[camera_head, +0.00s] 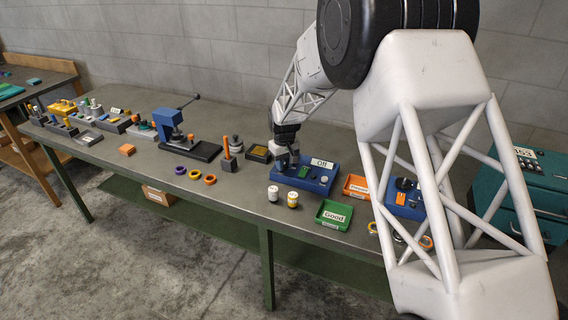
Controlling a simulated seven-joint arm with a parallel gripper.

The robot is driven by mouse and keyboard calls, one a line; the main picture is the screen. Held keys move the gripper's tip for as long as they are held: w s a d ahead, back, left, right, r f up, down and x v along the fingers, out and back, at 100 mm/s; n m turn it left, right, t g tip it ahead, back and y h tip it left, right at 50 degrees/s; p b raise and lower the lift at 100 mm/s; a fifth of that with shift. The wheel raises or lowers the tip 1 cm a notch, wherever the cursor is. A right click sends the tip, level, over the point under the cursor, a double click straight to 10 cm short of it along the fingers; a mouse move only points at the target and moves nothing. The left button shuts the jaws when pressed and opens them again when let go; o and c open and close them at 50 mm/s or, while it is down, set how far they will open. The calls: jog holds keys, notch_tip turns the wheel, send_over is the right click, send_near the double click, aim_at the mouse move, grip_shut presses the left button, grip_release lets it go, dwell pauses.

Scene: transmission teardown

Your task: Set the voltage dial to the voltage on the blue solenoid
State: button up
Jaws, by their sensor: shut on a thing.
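A blue test box (314,187) stands on the bench near the middle of the view, with an "Off" sign (322,163) at its back. A green panel (303,172) and a small pale round part (324,180) show on its top. My gripper (284,164) points down at the left end of the box and is shut, apparently on the voltage dial, which the fingers hide. The dial's setting cannot be read. Two small white and yellow cylinders (292,199) stand in front of the box. I cannot make out a blue solenoid or its voltage marking.
A green "Good" tray (334,214) and an orange tray (356,187) lie right of the box. A second blue device (405,200) is partly behind my arm. A blue press (168,118), rings and small parts fill the left bench. A teal cabinet (540,168) stands at right.

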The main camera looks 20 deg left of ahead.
jog(key=shift+n, duration=0.3)
jog(key=o, duration=0.9)
jog(key=shift+o, duration=0.2)
jog(key=shift+r, duration=0.15)
jog(key=shift+r, duration=3.8)
